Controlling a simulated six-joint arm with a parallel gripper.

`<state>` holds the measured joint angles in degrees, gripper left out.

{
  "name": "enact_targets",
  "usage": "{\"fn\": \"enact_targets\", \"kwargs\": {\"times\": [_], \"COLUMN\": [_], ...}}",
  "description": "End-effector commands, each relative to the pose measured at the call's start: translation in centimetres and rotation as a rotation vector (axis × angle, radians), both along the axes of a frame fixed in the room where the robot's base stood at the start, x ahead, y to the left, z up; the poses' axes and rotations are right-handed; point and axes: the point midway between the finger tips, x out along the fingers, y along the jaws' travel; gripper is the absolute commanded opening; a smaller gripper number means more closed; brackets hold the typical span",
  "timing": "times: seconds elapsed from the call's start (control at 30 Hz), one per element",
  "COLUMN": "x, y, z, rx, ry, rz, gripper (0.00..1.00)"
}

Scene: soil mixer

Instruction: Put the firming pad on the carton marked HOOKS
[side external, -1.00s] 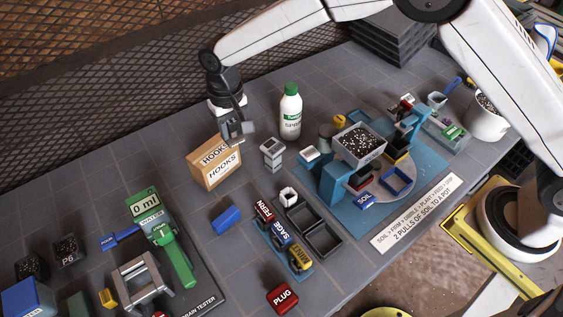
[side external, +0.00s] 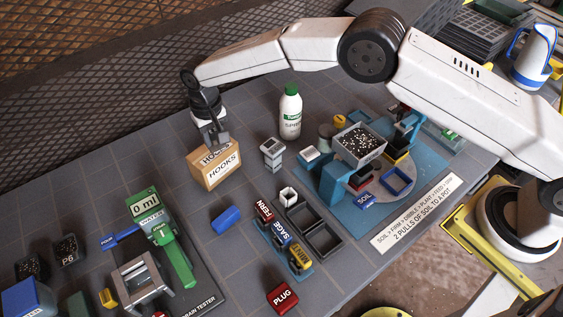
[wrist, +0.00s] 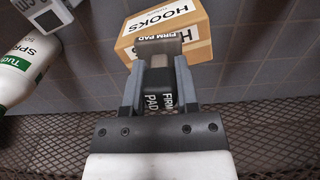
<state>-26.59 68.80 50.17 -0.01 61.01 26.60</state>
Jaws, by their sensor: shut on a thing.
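The tan carton marked HOOKS (side external: 224,174) stands on the table at the left of the middle in the side view. It also shows at the top of the wrist view (wrist: 190,30). My gripper (side external: 216,140) points down at the carton's top. In the wrist view my gripper (wrist: 156,65) is shut on the dark firming pad (wrist: 157,47), which carries FIRM PAD lettering. The pad covers part of the carton's top in that view. I cannot tell whether it touches the carton. In the side view my fingers mostly hide the pad.
A white spray bottle (side external: 290,114) stands right of the carton, with a small grey stand (side external: 272,154) in front of it. A blue block (side external: 226,219) lies in front of the carton. A mesh wall (side external: 70,90) runs behind. Bare table lies left of the carton.

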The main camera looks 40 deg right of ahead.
Motion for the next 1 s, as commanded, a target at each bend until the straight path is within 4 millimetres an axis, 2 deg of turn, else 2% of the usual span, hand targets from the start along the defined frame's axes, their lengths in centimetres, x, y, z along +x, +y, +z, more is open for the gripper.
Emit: {"fn": "enact_targets", "kwargs": {"times": [0.43, 0.6, 0.7, 1.0], "x": [0.6, 0.6, 0.6, 0.6], "y": [0.2, 0.2, 0.2, 0.2], "z": [-0.9, -3.0, -3.6, -3.8], "rx": [0.000, 0.000, 0.001, 0.001], "ry": [0.000, 0.001, 0.000, -0.001], "rz": [0.000, 0.001, 0.001, 0.001], "gripper": [0.00, 0.00, 0.00, 0.00]}}
